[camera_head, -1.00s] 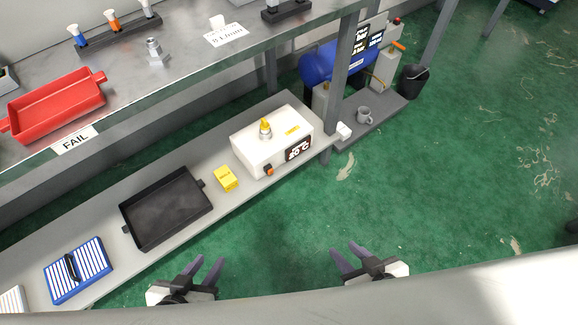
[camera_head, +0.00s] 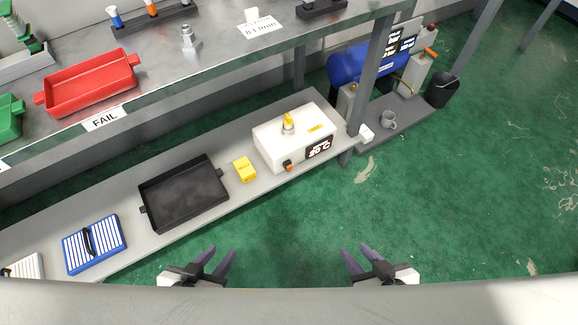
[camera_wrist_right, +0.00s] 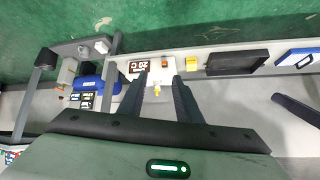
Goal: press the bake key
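A white box-shaped machine (camera_head: 285,143) stands on the lower shelf in the head view. Its front has a dark display (camera_head: 319,147) with white characters and a small orange key or knob (camera_head: 288,165); a yellow-topped metal fitting (camera_head: 289,122) is on top. No bake lettering is readable. The machine's display also shows in the right wrist view (camera_wrist_right: 138,67), beyond the fingers. My left gripper (camera_head: 221,262) is open and empty, low over the floor side of the shelf. My right gripper (camera_head: 359,260) is open and empty to its right, apart from the machine.
A yellow box (camera_head: 244,170) and a black tray (camera_head: 184,222) are left of the machine on the lower shelf (camera_head: 210,242). A grey post (camera_head: 371,75) rises at the machine's right. A red tray (camera_head: 92,98) sits on the upper bench. Green floor before the shelf is clear.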

